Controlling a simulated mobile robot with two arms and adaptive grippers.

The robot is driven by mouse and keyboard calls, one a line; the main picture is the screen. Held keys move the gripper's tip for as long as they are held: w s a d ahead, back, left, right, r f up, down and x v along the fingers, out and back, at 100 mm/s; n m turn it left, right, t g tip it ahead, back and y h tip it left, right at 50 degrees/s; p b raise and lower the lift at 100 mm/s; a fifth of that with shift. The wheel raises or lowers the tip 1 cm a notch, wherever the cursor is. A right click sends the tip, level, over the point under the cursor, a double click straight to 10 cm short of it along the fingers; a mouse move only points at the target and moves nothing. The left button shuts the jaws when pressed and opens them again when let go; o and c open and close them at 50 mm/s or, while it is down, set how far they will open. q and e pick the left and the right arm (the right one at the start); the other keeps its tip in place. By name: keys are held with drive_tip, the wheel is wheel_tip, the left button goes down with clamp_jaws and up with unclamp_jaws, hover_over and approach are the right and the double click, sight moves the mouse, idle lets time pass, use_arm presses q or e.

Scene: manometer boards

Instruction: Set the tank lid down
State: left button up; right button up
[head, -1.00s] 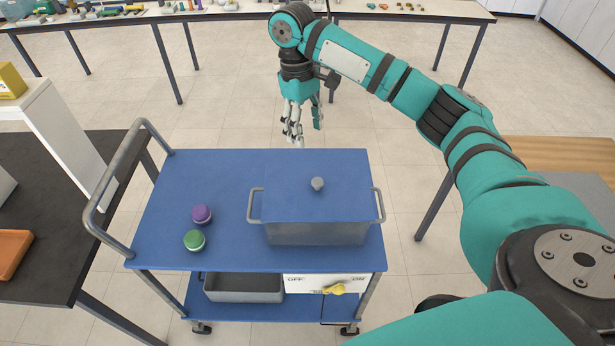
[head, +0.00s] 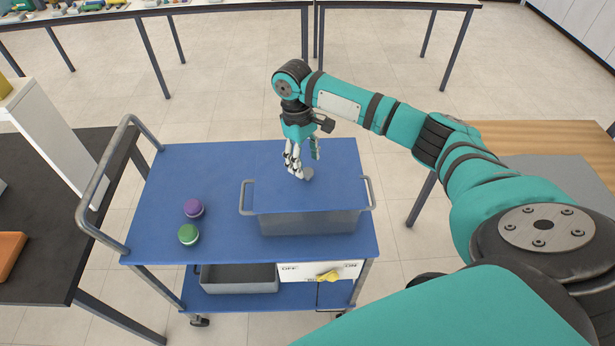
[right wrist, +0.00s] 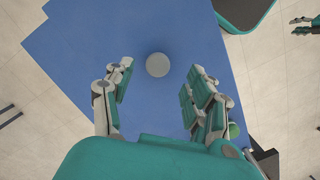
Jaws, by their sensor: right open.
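The blue tank lid (head: 335,192) lies flat on top of the grey tank (head: 310,223) with side handles, on the blue cart. Its round grey knob (head: 308,174) is partly hidden behind my fingers. My right gripper (head: 301,163) is open, pointing down at the knob. In the right wrist view the knob (right wrist: 157,65) shows between and beyond the spread fingers of my right gripper (right wrist: 158,85), with clear gaps on both sides. My left gripper (right wrist: 303,25) shows small at the right wrist view's upper right edge, too small to judge its opening.
A purple ball (head: 194,208) and a green ball (head: 189,235) sit on the cart top (head: 165,190) left of the tank. A grey bin (head: 240,278) and a panel with a yellow handle (head: 327,276) are below. A dark table (head: 50,270) stands left, a wooden one (head: 540,135) right.

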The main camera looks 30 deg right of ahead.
sight(308, 171)
drive_tip(key=f, duration=0.3)
drive_tip(key=shift+s+d+f+p, duration=0.2)
drive_tip(key=shift+s+f+p, duration=0.05)
drive_tip(key=shift+p, duration=0.1)
clamp_jaws()
